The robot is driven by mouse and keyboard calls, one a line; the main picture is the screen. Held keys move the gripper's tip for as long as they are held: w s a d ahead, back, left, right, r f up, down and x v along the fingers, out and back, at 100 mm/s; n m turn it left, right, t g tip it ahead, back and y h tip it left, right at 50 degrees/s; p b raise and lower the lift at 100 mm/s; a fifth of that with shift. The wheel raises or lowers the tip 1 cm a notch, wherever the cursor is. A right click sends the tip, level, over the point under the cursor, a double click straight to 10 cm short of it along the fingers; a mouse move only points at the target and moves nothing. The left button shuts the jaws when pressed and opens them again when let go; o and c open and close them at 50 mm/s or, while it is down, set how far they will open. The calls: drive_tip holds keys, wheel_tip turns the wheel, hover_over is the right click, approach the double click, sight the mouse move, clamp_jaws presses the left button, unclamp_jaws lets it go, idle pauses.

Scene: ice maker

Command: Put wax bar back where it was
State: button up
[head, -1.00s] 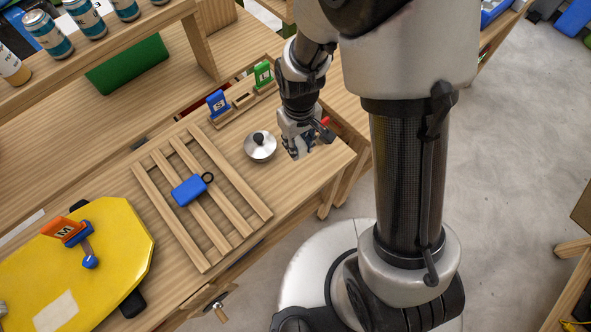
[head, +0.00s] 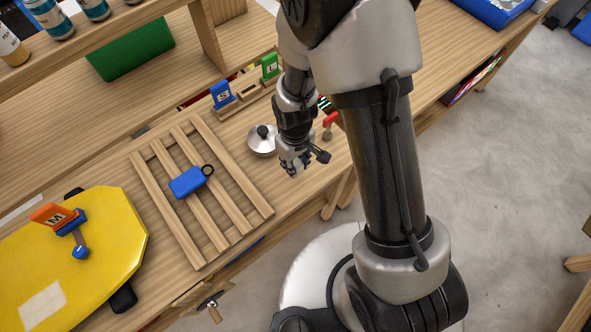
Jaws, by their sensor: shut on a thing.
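My gripper (head: 291,168) points down over the right part of the wooden bench, just right of and in front of a round silver lid with a black knob (head: 262,139). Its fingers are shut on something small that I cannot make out. I cannot pick out the wax bar with certainty. A blue block with a dark ring (head: 187,183) lies on a slatted wooden rack (head: 235,185), to the left of my gripper and apart from it.
A wooden holder (head: 245,98) with blue "S" and green "L" pieces stands behind the lid. A red-topped item (head: 330,120) stands right of my gripper. A yellow board (head: 115,230) bears an orange "M" piece (head: 55,216). A green box (head: 133,50) is at the back.

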drive_tip(key=shift+f+b, duration=0.65)
drive_tip(key=shift+f, duration=1.45)
drive_tip(key=shift+f, duration=0.15)
drive_tip(key=o, duration=1)
